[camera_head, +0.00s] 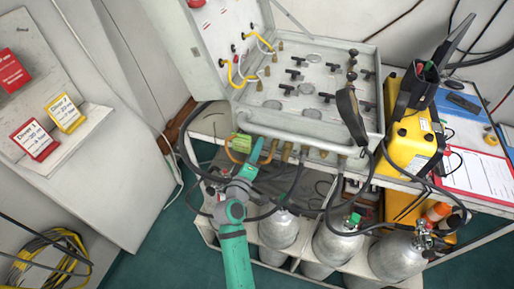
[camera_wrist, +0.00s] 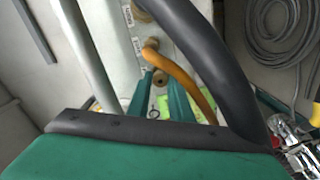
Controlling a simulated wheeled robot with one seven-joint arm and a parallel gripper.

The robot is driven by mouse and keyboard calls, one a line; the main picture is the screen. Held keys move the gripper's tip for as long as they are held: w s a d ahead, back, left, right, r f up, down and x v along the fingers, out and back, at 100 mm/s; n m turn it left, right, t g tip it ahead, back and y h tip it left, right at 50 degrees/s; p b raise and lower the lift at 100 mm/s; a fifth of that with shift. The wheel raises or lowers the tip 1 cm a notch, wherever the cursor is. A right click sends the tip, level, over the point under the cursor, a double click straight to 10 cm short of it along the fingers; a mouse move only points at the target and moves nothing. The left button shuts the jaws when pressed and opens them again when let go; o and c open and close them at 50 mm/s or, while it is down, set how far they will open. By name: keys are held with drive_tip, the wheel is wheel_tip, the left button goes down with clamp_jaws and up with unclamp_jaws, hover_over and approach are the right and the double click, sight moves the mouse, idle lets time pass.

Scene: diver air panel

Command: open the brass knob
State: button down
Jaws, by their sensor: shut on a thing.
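My gripper (camera_head: 257,148) reaches up to the front edge of the grey air panel (camera_head: 300,143), at the left end of a row of brass fittings. In the wrist view its two green fingers (camera_wrist: 160,84) stand on either side of a small brass knob (camera_wrist: 159,77) and are shut on it. The knob sits on the pale panel face, just below an orange hose (camera_wrist: 185,77). In the head view the fingers and wrist hide the held knob. How far it is turned cannot be told.
A yellow-green tag (camera_head: 240,143) hangs by the gripper. A thick black hose (camera_wrist: 205,50) crosses close to the fingers. Silver gas cylinders (camera_head: 338,242) stand below the panel. A yellow case (camera_head: 410,143) is on the right.

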drive_tip(key=shift+d+n, duration=0.1)
drive_tip(key=shift+n, duration=0.7)
drive_tip(key=c, duration=1.9)
unclamp_jaws()
drive_tip(key=shift+w, duration=0.1)
drive_tip(key=shift+o, duration=0.2)
drive_tip(key=v, duration=1.1)
